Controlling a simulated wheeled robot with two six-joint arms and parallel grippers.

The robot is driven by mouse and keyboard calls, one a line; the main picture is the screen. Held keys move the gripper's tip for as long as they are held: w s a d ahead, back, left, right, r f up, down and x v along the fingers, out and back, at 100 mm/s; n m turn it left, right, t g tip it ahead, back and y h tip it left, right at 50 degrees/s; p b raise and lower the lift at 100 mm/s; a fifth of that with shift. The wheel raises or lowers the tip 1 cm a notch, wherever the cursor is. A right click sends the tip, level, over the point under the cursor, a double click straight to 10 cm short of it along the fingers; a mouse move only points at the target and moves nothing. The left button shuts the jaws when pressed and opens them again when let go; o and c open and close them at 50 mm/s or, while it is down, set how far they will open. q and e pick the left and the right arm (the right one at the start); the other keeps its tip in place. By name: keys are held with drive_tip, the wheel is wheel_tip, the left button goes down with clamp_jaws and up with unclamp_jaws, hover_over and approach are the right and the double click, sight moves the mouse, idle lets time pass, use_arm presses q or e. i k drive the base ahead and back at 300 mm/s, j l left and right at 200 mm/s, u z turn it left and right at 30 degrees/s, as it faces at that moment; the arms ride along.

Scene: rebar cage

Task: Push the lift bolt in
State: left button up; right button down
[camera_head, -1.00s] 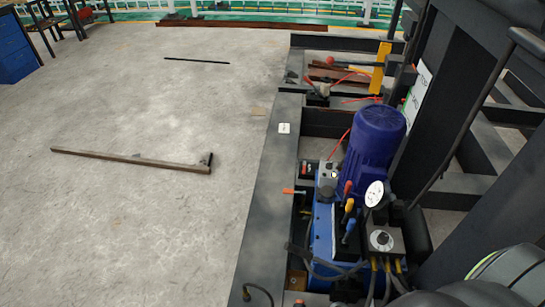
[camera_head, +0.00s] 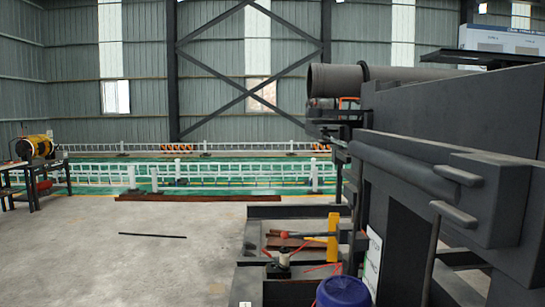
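I cannot pick out the lift bolt with certainty in the head view. The dark machine frame (camera_head: 480,150) fills the right side, with bar-like handles on its near face. Low in the middle is a yellow upright (camera_head: 333,237). A dark lever with a red-orange knob (camera_head: 284,235) points left from beside it. Neither of my grippers shows in this view.
A large grey pipe (camera_head: 335,80) lies atop the machine. Open concrete floor (camera_head: 110,250) is on the left, with a thin dark bar (camera_head: 152,235). A worktable (camera_head: 40,180) stands far left; white railings (camera_head: 235,170) run behind.

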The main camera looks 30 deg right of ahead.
sight(284, 234)
drive_tip(key=z, duration=1.55)
